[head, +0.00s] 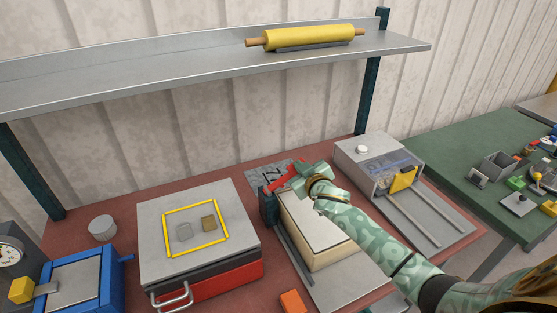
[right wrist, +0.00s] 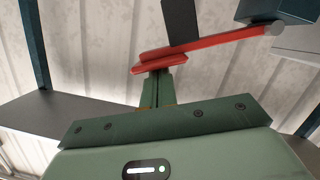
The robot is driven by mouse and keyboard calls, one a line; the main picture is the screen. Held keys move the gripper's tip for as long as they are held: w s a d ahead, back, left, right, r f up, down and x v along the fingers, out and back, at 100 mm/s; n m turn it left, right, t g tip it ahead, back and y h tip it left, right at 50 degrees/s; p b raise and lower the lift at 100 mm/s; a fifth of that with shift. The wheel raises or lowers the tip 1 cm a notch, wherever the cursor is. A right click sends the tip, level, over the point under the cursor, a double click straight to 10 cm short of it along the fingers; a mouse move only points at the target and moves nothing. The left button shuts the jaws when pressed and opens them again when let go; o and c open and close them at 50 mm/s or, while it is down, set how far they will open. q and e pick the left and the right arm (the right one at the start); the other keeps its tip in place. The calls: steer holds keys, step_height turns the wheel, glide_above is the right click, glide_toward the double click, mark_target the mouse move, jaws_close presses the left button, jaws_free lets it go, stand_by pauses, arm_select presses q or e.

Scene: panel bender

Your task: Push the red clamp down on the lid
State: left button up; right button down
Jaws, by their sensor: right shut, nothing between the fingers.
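The red clamp (head: 284,180) is a red bar at the back of the bender, partly hidden by my right gripper. In the right wrist view the red clamp (right wrist: 205,45) slants up to the right, with a dark upright piece crossing it. My right gripper (head: 298,177) is shut and empty at the clamp. Its fingertips (right wrist: 156,78) are right at the clamp's left end in the wrist view; I cannot tell whether they touch. The lid, a pale flat panel (head: 318,218) on a cream block, lies below and in front of the gripper. My left gripper is not in view.
A grey-topped box (head: 155,212) with a yellow square outline and red base stands to the left. A grey machine with rails (head: 375,157) stands to the right. A shelf with a yellow roller (head: 310,37) hangs above. An orange block (head: 293,302) lies in front.

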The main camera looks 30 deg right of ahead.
steer(key=shift+d+f+m+y+p, duration=0.2)
steer(key=shift+d+f+m, duration=0.2)
steer(key=shift+f+m, duration=0.15)
steer(key=shift+d+f+m+y+p, duration=0.1)
steer(key=shift+d+f+m+y, duration=0.1)
steer(key=shift+d+f+m, duration=0.45)
steer(key=shift+f+m, duration=0.3)
steer(key=shift+f, duration=0.25)
steer(key=shift+s+d+f+y, duration=0.15)
steer(key=shift+f+y, duration=0.15)
steer(key=shift+f, duration=0.45)
steer(key=shift+f, duration=0.1)
step_height(320, 180, up, 5)
steer(key=p, duration=0.5)
steer(key=v, duration=0.9)
steer(key=shift+s+f+p, duration=0.2)
steer(key=shift+s+p, duration=0.15)
steer(key=shift+s, duration=0.1)
